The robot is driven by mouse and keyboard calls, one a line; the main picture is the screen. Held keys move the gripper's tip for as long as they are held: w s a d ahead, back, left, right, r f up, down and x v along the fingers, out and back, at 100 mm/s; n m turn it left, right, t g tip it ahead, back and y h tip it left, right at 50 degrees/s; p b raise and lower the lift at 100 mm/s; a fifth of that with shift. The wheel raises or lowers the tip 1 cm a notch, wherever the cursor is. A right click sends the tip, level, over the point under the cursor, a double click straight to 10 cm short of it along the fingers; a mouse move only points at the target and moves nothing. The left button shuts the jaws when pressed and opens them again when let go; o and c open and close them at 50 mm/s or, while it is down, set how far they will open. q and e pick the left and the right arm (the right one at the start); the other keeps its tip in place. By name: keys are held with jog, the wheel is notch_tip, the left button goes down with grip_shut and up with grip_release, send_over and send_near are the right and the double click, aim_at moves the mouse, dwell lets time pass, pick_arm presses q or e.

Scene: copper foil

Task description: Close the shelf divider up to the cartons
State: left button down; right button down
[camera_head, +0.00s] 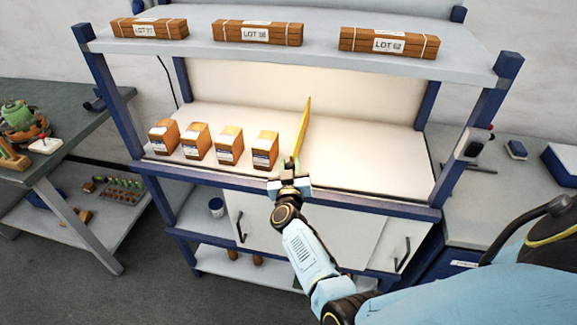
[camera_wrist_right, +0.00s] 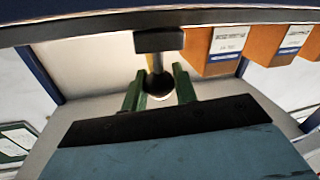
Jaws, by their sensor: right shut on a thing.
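A yellow upright divider (camera_head: 303,127) stands on the middle shelf, to the right of a row of several orange-brown cartons with white and blue labels. The rightmost carton (camera_head: 265,150) is nearest the divider, with a narrow gap of bare shelf between them. My right gripper (camera_head: 291,167) is at the divider's front end. In the right wrist view its green fingers (camera_wrist_right: 161,88) are shut on the divider's dark knob-like handle (camera_wrist_right: 161,62). The cartons (camera_wrist_right: 215,48) show at the upper right there. My left gripper is not in view.
The middle shelf (camera_head: 365,160) is bare right of the divider. Wrapped bundles marked LOT (camera_head: 258,32) lie on the upper shelf (camera_head: 195,47). Blue posts (camera_head: 467,140) bound the shelf. White cabinet doors (camera_head: 325,225) lie below. A bench (camera_head: 65,125) with tools stands left.

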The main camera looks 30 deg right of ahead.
jog(key=c, duration=1.1)
grip_release()
pick_arm(q)
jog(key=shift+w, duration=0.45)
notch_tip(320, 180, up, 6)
jog(key=p, duration=0.6)
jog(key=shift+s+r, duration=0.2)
pick_arm(e)
jog(key=shift+v, duration=6.65)
jog(key=shift+c, duration=0.2)
